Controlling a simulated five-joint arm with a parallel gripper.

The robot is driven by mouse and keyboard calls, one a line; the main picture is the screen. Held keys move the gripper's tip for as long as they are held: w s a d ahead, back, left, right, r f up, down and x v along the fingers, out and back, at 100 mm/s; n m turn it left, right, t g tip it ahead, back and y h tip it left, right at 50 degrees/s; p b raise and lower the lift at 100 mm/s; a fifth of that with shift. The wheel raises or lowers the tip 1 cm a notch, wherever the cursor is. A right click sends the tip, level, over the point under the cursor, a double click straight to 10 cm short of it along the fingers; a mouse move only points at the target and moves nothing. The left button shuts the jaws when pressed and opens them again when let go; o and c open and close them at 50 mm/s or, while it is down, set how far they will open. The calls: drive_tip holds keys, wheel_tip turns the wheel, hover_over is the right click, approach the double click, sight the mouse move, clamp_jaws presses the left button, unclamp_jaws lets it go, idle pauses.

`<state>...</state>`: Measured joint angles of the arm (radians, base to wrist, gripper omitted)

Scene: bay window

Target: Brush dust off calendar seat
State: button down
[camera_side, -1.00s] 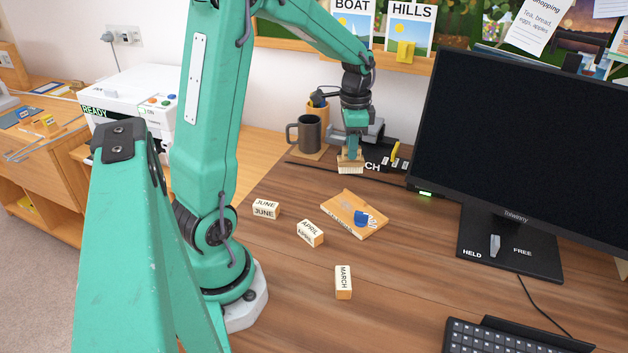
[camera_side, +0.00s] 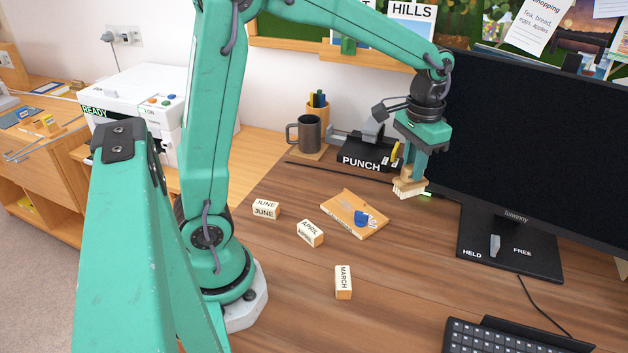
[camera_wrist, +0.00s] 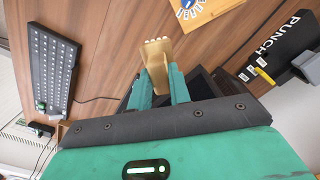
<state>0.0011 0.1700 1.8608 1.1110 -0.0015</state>
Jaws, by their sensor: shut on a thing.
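My gripper (camera_side: 412,172) is shut on a small wooden brush (camera_side: 409,187) with pale bristles. It holds the brush bristles down, near the monitor's left edge; whether the bristles touch the desk is unclear. In the wrist view the brush (camera_wrist: 157,60) sticks out between the gripper's fingers (camera_wrist: 161,85). A flat wooden board, apparently the calendar seat (camera_side: 345,205), lies left of and nearer than the brush, with a blue piece (camera_side: 361,219) on it. The board's edge also shows in the wrist view (camera_wrist: 215,10). No dust can be made out.
Month blocks JUNE (camera_side: 265,209), APRIL (camera_side: 310,233) and MARCH (camera_side: 343,283) lie on the desk left of and in front of the board. A black PUNCH base (camera_side: 365,163) and a dark mug (camera_side: 305,134) stand behind. The monitor (camera_side: 525,150) and keyboard (camera_side: 510,338) occupy the right.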

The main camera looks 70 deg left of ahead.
drive_tip(key=shift+s+a+f+n, duration=0.1)
drive_tip(key=shift+a+f+n, duration=0.1)
drive_tip(key=shift+a+n, duration=0.6)
drive_tip(key=s+a+f+n, duration=0.2)
drive_tip(key=s+a+n, duration=0.1)
drive_tip(key=a+n, duration=0.4)
drive_tip(key=s+a+f+n, duration=0.3)
drive_tip(key=a+n, duration=0.5)
drive_tip(key=n, duration=0.4)
drive_tip(key=shift+s+a, duration=0.15)
drive_tip(key=shift+s, duration=0.15)
drive_tip(key=shift+f, duration=0.2)
drive_tip(key=shift+f, duration=2.65)
drive_tip(key=shift+f, duration=1.2)
